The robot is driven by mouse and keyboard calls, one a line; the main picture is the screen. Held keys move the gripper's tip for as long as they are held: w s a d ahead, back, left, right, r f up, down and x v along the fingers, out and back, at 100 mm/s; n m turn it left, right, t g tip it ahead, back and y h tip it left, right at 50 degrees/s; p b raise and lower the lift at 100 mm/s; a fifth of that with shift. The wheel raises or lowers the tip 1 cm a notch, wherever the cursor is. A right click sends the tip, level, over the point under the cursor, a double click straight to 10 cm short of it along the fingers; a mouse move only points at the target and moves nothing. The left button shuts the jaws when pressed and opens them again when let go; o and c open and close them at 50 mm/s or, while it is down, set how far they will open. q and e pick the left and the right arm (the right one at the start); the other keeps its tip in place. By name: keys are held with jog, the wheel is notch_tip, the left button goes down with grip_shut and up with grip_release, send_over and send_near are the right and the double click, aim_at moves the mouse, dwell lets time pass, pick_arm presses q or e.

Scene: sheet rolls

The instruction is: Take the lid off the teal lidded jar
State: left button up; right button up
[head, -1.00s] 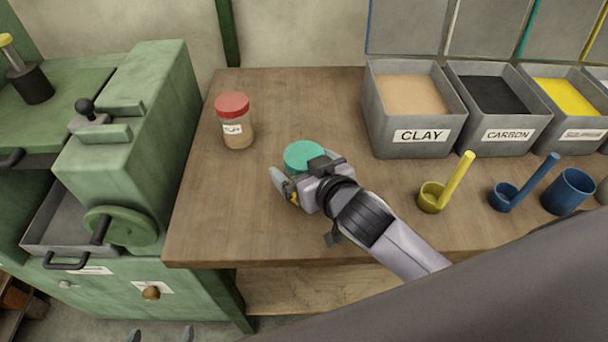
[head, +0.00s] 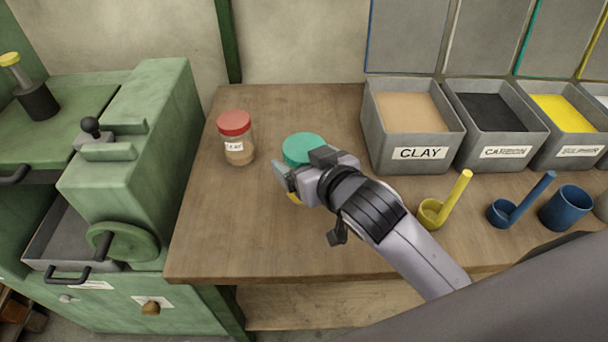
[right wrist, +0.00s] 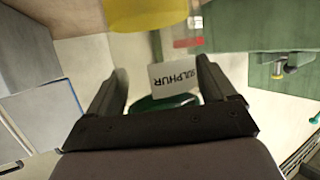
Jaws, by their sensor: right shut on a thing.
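The teal lid (head: 303,148) sits on top of the jar, most of which is hidden by my right gripper. In the right wrist view the jar shows upside down, with its SULPHUR label (right wrist: 172,75) between the fingers, yellow contents (right wrist: 155,14) and part of the lid (right wrist: 165,102). My right gripper (head: 284,180) is shut on the jar's body, below the lid, and seems to hold it a little above the table. My left gripper is not in view.
A red-lidded jar (head: 236,138) stands to the left on the wooden table (head: 210,240). Bins, the nearest marked CLAY (head: 414,150), line the back right. A yellow scoop (head: 440,206), a blue scoop (head: 510,210) and a blue cup (head: 567,208) stand before them. A green machine (head: 130,150) is left.

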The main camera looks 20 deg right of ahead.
notch_tip(320, 180, up, 14)
jog(key=shift+f+p, duration=0.15)
jog(key=shift+p, duration=0.9)
jog(key=o, duration=0.5)
jog(key=c, duration=0.8)
jog(key=shift+o, duration=0.2)
jog(key=s+d+f+m+h, duration=0.1)
jog(key=s+d+f, duration=0.1)
jog(key=d+f, duration=0.2)
jog(key=s+d+f+m+h, duration=0.1)
jog(key=s+d+f, duration=0.2)
jog(key=f, duration=0.4)
jog(key=shift+s+d+h, duration=0.3)
jog(key=shift+d, duration=0.1)
